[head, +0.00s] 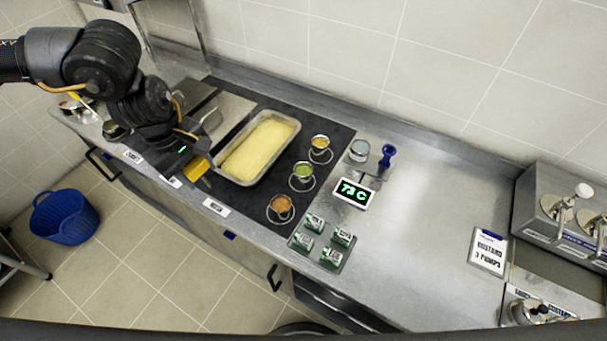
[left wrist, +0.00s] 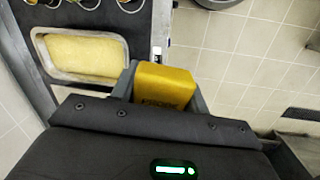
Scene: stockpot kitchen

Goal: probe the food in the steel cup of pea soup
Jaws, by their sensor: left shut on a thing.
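The steel cup of green pea soup (head: 303,171) stands in a wire ring on the dark hob strip, the middle one of a row of 3 cups. My left gripper (head: 194,165) is shut on a yellow probe handle (left wrist: 163,86), with blurred lettering on its face. It holds the handle left of the cup, with a tray between them, near the counter's front edge. The probe's tip cannot be made out. A display (head: 353,193) reads about 73 C. My right gripper is not in view.
A steel tray of yellow mash (head: 259,148) lies between gripper and cups. A yellow-topped cup (head: 320,144) and an orange one (head: 281,204) flank the green. Small green-white packets (head: 331,258) sit in front; a tin (head: 359,151) and blue-topped item (head: 387,155) stand right.

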